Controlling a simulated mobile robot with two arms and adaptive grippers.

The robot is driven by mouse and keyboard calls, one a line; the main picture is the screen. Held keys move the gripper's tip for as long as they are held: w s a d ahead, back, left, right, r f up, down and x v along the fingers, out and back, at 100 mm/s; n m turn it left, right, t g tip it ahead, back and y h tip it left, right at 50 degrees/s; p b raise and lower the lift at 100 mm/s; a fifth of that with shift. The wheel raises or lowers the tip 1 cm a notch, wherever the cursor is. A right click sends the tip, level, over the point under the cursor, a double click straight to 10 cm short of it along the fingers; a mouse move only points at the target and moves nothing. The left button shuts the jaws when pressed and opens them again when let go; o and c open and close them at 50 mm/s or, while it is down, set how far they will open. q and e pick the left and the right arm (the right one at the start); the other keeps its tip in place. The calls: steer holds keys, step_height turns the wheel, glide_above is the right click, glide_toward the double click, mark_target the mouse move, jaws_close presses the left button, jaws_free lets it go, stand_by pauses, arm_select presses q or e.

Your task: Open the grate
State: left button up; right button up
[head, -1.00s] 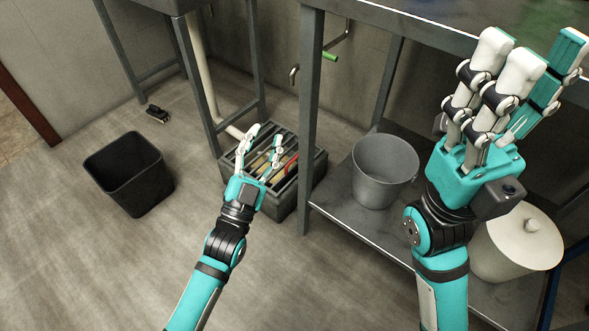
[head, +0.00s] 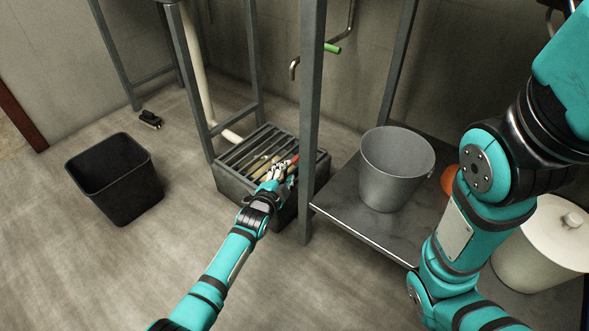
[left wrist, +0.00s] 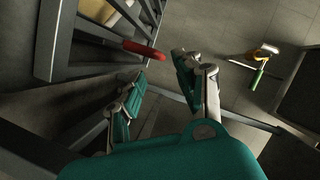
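The grate (head: 243,152) is a set of dark parallel bars on top of a low grey floor box (head: 235,187), and it lies flat. A red handle (head: 295,158) shows at its right side, and in the left wrist view the red handle (left wrist: 143,48) sticks out beside the bars (left wrist: 85,35). My left gripper (head: 283,170) is at the grate's front right, close to the red handle. In the left wrist view its fingers (left wrist: 158,85) are apart with nothing between them; the handle is just beyond them. My right gripper is out of view; only its arm shows.
A black bin (head: 115,180) stands on the floor at left. A table leg (head: 311,120) rises right beside the box. The floor in front is clear.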

mark_target(293, 163)
arm_select(q)
steer(key=b+x, duration=0.1)
steer(key=x, duration=0.1)
steer(key=b+x, duration=0.3)
steer(key=x, duration=0.1)
steer(key=shift+w+d+f+b, duration=0.1)
steer(key=shift+w+f+b, duration=0.2)
steer(key=shift+f+b, duration=0.1)
steer(key=shift+w+d+r+b, duration=0.1)
steer(key=shift+w+d+b, duration=0.1)
steer(key=shift+w+b, duration=0.4)
steer(key=shift+w, duration=0.1)
jaws_close()
